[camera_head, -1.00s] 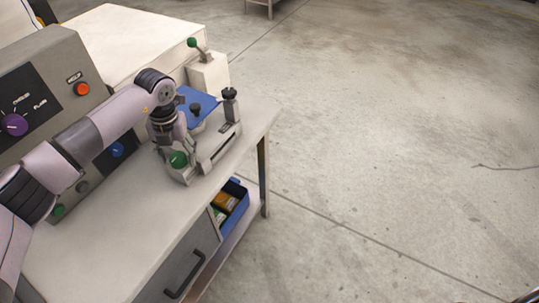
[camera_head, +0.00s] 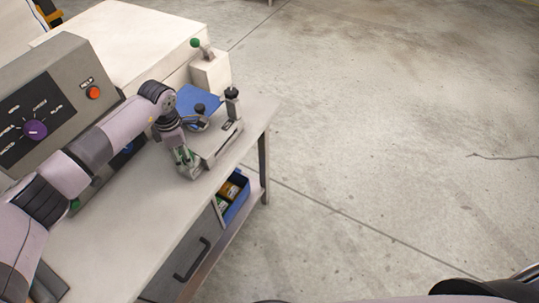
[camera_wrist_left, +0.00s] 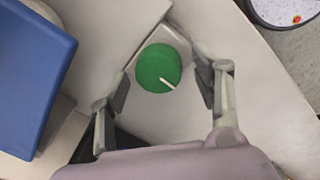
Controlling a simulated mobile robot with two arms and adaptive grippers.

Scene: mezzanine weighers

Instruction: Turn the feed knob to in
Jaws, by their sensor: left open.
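A round green knob (camera_wrist_left: 158,67) with a white pointer line sits on a pale grey block; the line points to the lower right in the left wrist view. I see no label by it. In the head view it is mostly hidden by my left gripper (camera_head: 185,158), which is at the near end of the grey fixture (camera_head: 222,146) on the bench. My left gripper (camera_wrist_left: 165,80) is open, its fingers on either side of the knob in the left wrist view; I cannot tell whether they touch it. My right gripper is out of view.
A grey panel (camera_head: 60,75) with a purple knob (camera_head: 35,129) and an orange button (camera_head: 93,92) stands at left. A blue plate (camera_head: 205,104), a dark post knob (camera_head: 232,93) and a green-tipped lever (camera_head: 196,43) are close behind. The bench top (camera_head: 120,225) is clear in front.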

